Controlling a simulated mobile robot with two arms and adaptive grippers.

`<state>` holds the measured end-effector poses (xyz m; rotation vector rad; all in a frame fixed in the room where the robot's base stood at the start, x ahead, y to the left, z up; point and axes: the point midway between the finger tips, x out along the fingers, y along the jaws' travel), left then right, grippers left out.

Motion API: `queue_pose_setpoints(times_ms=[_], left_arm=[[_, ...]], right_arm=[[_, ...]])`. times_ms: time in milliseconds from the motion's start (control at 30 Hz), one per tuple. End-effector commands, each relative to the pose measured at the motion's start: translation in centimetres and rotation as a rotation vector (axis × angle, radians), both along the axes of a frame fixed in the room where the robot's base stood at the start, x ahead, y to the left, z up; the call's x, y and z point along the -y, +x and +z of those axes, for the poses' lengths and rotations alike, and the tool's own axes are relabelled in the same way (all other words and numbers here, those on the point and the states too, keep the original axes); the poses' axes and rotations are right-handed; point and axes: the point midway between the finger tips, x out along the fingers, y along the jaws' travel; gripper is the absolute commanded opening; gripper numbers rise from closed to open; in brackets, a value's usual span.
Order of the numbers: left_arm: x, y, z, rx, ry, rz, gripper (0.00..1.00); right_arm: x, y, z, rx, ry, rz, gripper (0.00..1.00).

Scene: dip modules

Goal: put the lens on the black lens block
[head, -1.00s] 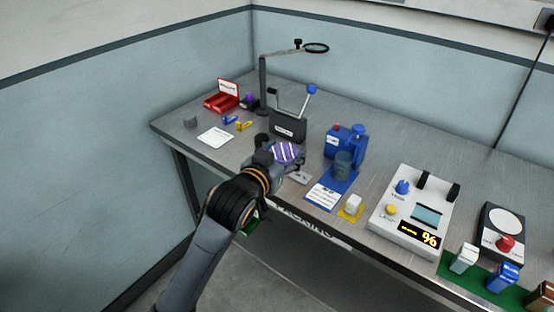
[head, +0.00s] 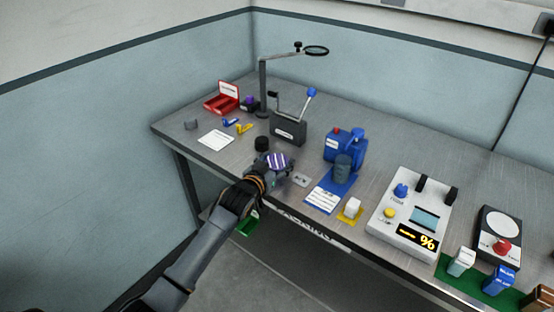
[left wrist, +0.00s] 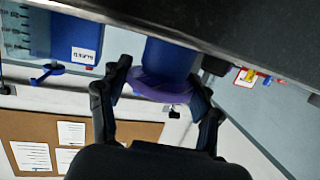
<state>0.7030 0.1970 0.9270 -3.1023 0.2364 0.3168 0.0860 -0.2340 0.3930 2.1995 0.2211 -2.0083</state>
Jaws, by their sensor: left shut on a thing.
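My left gripper (head: 276,171) is shut on a purple striped disc, the lens (head: 277,160), near the front edge of the bench. The left wrist view shows the lens (left wrist: 160,90) between the two fingers of the gripper (left wrist: 160,84). A short black round block (head: 262,143) stands on the bench just behind the lens, apart from it in the picture. Another small dark block with a purple top (head: 249,104) stands farther back beside the red box. I cannot tell for sure which one is the lens block. My right gripper is not in view.
A dark lever press (head: 288,128) and a magnifier stand (head: 263,85) stand behind. A blue device (head: 342,146) and a small white block (head: 353,204) are to the right. A white card (head: 216,137) lies to the left. Bare bench lies between the card and the black round block.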

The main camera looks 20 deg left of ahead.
Motion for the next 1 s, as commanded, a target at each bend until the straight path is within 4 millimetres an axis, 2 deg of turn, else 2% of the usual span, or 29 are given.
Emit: queue_pose_setpoints(times_ms=[33,433,467,567,867,1000], left_arm=[[-0.01,0.02,0.18,0.002,0.000,0.000,0.42],[0.00,-0.02,-0.62,0.002,0.001,0.000,0.42],[0.00,-0.01,-0.55,0.002,0.001,0.000,0.68],[0.00,-0.01,-0.51,0.002,0.001,0.000,0.86],[0.01,-0.02,-0.50,0.002,0.001,0.000,0.86],[0.02,-0.01,-0.70,0.004,0.000,0.000,0.86]], right_arm=[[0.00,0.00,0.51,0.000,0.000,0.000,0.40],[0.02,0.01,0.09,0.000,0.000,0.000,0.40],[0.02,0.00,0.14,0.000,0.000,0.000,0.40],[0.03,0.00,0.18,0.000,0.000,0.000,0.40],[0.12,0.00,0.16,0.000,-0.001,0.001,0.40],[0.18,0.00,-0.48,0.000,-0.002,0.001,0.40]])
